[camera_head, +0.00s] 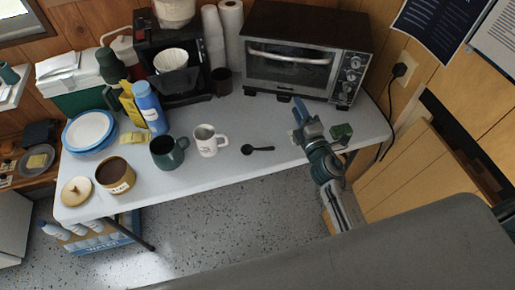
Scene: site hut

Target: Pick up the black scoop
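The black scoop (258,149) lies flat on the pale table (225,180), with its round bowl at the left and its handle pointing right. It is just right of a white mug (208,141) and apart from it. My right gripper (301,109) is over the table, right of and farther back than the scoop, in front of the toaster oven. It does not touch the scoop. Its fingers are too small in view to tell whether they are open or shut, and I see nothing held. My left gripper is not in view.
A dark green mug (167,155), a brown-filled pot (116,176) and a blue bottle (150,108) stand to the left. The toaster oven (300,60) stands at the back right. A green block (341,131) is beside my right arm. The table front around the scoop is clear.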

